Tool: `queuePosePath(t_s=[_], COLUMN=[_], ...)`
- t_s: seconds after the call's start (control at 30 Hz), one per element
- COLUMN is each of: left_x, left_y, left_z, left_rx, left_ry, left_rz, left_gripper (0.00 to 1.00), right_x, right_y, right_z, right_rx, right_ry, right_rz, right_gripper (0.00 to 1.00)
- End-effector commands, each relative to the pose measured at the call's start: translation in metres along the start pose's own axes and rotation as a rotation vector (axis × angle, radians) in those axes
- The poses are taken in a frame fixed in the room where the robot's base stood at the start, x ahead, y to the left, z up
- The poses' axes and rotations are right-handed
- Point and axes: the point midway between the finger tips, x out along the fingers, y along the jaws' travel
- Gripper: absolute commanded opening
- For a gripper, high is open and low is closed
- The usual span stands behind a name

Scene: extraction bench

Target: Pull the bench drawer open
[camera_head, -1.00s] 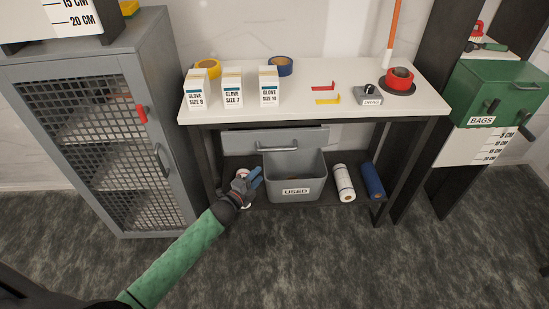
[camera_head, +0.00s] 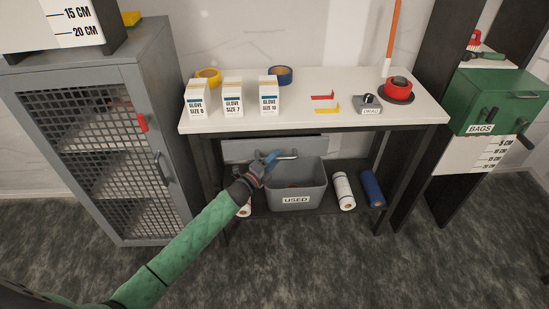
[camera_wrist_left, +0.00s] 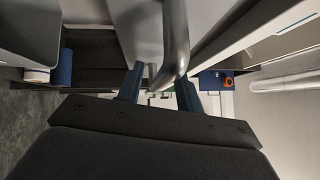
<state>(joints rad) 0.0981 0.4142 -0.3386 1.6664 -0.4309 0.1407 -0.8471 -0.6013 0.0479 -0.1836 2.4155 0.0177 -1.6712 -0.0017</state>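The bench drawer (camera_head: 236,151) has a grey front under the white bench top. It looks shut. Its metal bar handle (camera_head: 288,157) is partly covered by my left gripper (camera_head: 271,160). In the left wrist view the handle (camera_wrist_left: 175,42) comes down close between the two blue fingers of my left gripper (camera_wrist_left: 160,88). The fingers are spread, with a gap beside the bar, so the gripper is open around or just short of the handle. Contact cannot be told. My right gripper is not in view.
A grey bin marked USED (camera_head: 312,187) stands right below the drawer, with rolls (camera_head: 344,190) beside it on the lower shelf. A grey mesh-door cabinet (camera_head: 168,120) stands to the left. Glove boxes (camera_head: 233,97) and tape rolls stand on the bench top (camera_head: 300,119).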

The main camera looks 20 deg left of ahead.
Motion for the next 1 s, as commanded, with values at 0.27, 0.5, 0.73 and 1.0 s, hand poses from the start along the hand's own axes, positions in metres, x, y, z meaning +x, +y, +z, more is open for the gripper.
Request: queuePosePath(t_s=[0.27,0.5,0.73,1.0], left_x=[0.004,0.003,0.003,-0.012], left_y=[0.0,0.0,0.0,-0.003], left_z=[0.0,0.0,-0.001,-0.016], left_rx=[0.0,0.0,-0.001,-0.003], left_ry=[0.0,0.0,0.0,0.0], left_rz=[0.0,0.0,0.0,0.002], left_gripper=[0.36,0.03,0.0,0.0], right_x=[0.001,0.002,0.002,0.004], right_y=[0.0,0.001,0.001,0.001], right_z=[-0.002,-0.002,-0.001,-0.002], right_rx=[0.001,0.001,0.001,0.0], right_ry=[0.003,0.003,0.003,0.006], right_rz=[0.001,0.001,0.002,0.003], right_gripper=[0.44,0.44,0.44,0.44])
